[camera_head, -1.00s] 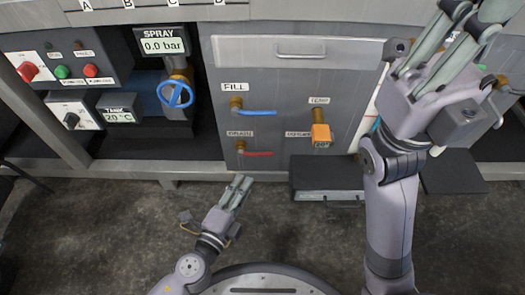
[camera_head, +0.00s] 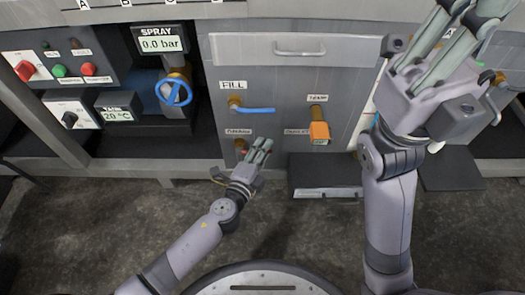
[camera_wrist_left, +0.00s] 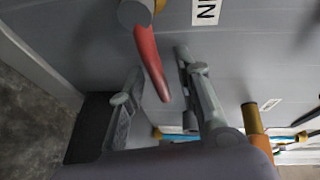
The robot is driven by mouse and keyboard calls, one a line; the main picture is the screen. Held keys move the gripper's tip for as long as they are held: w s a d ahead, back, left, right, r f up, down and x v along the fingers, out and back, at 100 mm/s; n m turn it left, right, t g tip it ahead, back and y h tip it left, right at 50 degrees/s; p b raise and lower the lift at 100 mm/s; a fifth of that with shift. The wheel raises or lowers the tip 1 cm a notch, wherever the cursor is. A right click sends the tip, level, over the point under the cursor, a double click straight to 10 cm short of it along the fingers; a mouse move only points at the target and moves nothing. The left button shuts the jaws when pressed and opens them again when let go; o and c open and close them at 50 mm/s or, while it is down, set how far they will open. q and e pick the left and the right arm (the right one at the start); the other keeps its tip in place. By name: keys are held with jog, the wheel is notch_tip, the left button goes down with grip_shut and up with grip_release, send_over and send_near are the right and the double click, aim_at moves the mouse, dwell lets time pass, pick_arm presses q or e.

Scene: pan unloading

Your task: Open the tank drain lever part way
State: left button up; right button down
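The red drain lever (camera_wrist_left: 152,65) hangs from a metal stem (camera_wrist_left: 135,12) in the left wrist view. In the head view, my left gripper (camera_head: 262,146) covers most of the lever; its brass fitting (camera_head: 240,146) shows beside the fingers. In the left wrist view, my left gripper (camera_wrist_left: 165,95) is open, with the lever's free end between its two fingers. I see no clear contact. My right gripper (camera_head: 470,25) is raised at the upper right, with its fingertips cut off by the frame edge. Its visible fingers stand apart, with nothing seen between them.
The blue fill lever (camera_head: 257,110) is just above my left gripper. An orange-handled valve (camera_head: 319,131) is to its right. A dark box (camera_head: 325,172) stands below on the floor. A blue handwheel (camera_head: 175,92) is at the left. The floor in front is clear.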

pick_arm(q)
grip_shut()
dwell(0.8)
